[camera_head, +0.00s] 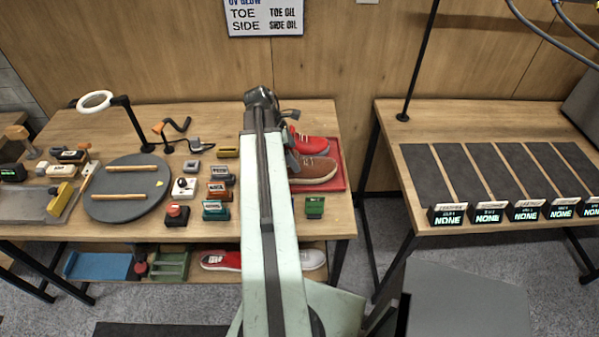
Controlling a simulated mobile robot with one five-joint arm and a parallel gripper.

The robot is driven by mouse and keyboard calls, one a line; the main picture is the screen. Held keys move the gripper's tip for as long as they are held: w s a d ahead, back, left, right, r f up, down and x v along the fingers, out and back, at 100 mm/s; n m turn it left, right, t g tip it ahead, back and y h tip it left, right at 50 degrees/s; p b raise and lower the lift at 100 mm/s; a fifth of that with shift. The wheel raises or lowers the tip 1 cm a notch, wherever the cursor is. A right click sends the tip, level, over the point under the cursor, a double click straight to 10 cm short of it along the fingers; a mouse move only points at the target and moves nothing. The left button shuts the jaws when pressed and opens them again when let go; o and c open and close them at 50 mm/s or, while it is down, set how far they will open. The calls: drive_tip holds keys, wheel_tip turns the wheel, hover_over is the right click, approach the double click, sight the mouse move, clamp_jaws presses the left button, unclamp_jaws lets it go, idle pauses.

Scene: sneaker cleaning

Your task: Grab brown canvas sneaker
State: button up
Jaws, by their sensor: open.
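A brown sneaker (315,168) lies on a red tray (336,150) at the right end of the left workbench. Its toe points right, and its left part is hidden behind my arm. A red sneaker (310,144) lies just behind it on the same tray. My gripper (262,97) is at the far end of my raised arm, above the back of the bench and left of the sneakers. It is open and appears apart from both shoes. Its fingers are small and hard to make out in this view.
A grey round turntable (127,206), a ring lamp (96,101) and several small labelled blocks stand on the left bench. A green block (315,207) sits before the tray. More shoes lie on the shelf below. A second table (420,165) with dark strips stands right, across a gap.

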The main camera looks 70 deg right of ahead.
sight(299, 162)
drive_tip(key=b+x, duration=0.4)
drive_tip(key=x, duration=0.2)
drive_tip(key=shift+d+f+b, duration=0.15)
drive_tip(key=shift+d+b, duration=0.05)
drive_tip(key=shift+b, duration=0.2)
drive_tip(key=shift+r, duration=0.2)
drive_tip(key=shift+c, duration=0.6)
drive_tip(key=c, duration=1.8)
